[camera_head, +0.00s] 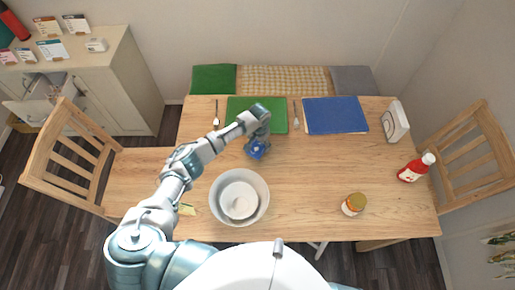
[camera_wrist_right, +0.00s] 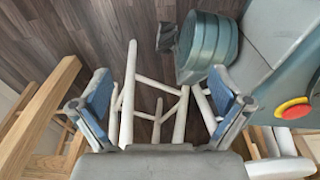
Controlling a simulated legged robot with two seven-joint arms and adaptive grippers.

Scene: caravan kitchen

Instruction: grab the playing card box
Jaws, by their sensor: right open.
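A small dark blue box (camera_head: 257,149) with a pale mark, which looks like the playing card box, is on the wooden table in front of the green placemat. My left gripper (camera_head: 256,143) reaches over the table and is right at this box. The arm and hand partly cover it, and I cannot tell whether the fingers touch or close on it. My right gripper (camera_wrist_right: 160,92) shows in the right wrist view, open and empty, with its blue-padded fingers wide apart. The card box does not show in that view.
A white bowl (camera_head: 218,212) stands near my left forearm. A jar (camera_head: 354,204), a red bottle (camera_head: 412,170) and a white-sided upright item (camera_head: 395,122) stand to the right. A blue placemat (camera_head: 336,115) lies at the back. White legs (camera_wrist_right: 127,100) stand beyond my right gripper.

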